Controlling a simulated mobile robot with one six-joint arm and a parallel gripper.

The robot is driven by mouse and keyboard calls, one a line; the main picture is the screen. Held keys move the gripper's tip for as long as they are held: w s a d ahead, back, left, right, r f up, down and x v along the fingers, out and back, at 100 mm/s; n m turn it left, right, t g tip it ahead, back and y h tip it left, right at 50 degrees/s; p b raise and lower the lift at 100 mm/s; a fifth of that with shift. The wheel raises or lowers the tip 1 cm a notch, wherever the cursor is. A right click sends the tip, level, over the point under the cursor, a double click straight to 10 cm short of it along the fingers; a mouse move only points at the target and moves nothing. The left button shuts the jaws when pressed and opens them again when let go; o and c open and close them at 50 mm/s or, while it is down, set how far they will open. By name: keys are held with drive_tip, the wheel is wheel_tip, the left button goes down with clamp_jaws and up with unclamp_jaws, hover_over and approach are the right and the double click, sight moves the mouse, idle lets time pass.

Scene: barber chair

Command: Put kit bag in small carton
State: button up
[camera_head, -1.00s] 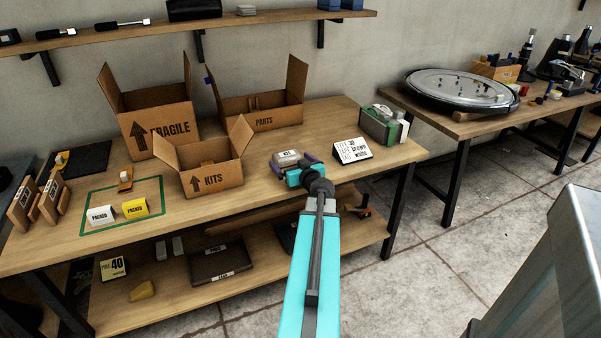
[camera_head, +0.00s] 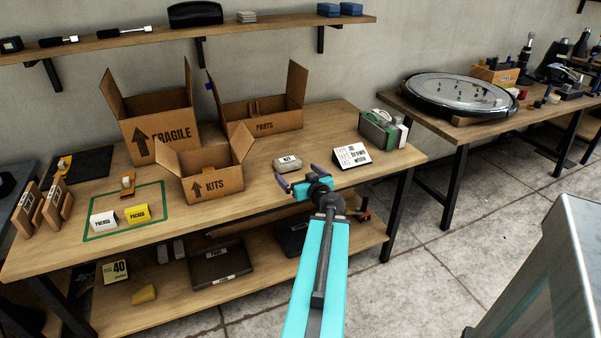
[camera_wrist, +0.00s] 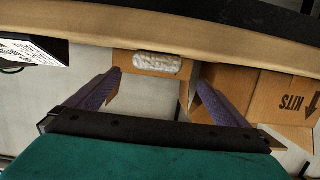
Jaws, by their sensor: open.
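The kit bag (camera_head: 287,163) is a small pale pouch with a KIT label, lying on the table to the right of the small carton. It also shows in the wrist view (camera_wrist: 157,64). The small carton (camera_head: 222,184) is brown, marked KITS, with its flaps open; its inner floor is hidden. It shows at the right of the wrist view (camera_wrist: 288,106). My gripper (camera_head: 297,176) is open and empty, just in front of and to the right of the bag. In the wrist view, the bag appears beyond the purple fingers, centred between them (camera_wrist: 160,80).
The larger FRAGILE carton (camera_head: 165,138) and PARTS carton (camera_head: 265,118) stand behind. A text sign (camera_head: 352,154) and a green-white item (camera_head: 384,130) are on the right. A green-outlined area (camera_head: 95,234) with PACKED signs lies left. Bare tabletop surrounds the bag.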

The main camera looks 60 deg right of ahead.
drive_tip(key=shift+p+v, duration=0.85)
drive_tip(key=shift+p, duration=2.75)
drive_tip(key=shift+s+a+r+p, duration=0.1)
drive_tip(key=shift+s+a+p, duration=0.15)
drive_tip(key=shift+p, duration=0.8)
drive_tip(key=shift+s, duration=0.15)
